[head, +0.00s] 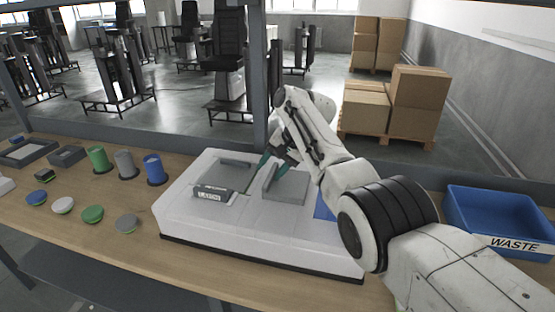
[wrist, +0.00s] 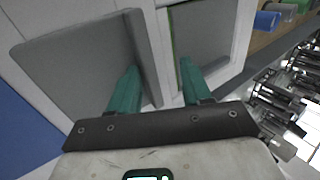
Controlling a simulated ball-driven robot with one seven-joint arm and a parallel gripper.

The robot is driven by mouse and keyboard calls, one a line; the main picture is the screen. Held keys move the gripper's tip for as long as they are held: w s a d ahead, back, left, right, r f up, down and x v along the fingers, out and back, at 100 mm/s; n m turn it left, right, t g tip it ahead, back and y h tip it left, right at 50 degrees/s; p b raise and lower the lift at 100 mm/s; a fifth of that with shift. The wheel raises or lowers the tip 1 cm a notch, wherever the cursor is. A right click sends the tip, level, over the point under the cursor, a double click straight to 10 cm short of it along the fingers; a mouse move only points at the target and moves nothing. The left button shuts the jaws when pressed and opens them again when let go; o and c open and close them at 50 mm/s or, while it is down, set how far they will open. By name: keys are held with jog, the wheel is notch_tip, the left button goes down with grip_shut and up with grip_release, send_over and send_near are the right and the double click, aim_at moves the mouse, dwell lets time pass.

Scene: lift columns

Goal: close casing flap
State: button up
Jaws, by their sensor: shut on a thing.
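A white casing (head: 235,229) stands on the wooden table. Its left grey panel (head: 229,171) has a raised back edge and a labelled block (head: 211,195) at the front. The right grey flap (head: 288,188) has a raised lip along its left side; the flap (wrist: 85,62) and lip (wrist: 146,62) also show in the wrist view. My gripper (head: 268,160) is at this flap, its teal fingers on either side of the lip in the wrist view (wrist: 158,78). It is shut on the flap; the exact contact is hard to see.
A blue WASTE bin (head: 495,222) stands at the right. Blue (head: 153,168), grey and green cylinders stand left of the casing, with several round pieces (head: 93,214) before them. A blue surface (head: 322,208) shows beside the flap, partly behind my arm. A post (head: 260,75) rises behind the casing.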

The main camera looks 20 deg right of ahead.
aim_at(291, 182)
jog(key=shift+s+a+f, duration=0.1)
jog(key=shift+s+a, duration=0.05)
jog(key=shift+a, duration=0.1)
jog(key=v, duration=1.1)
jog(key=shift+d, duration=0.15)
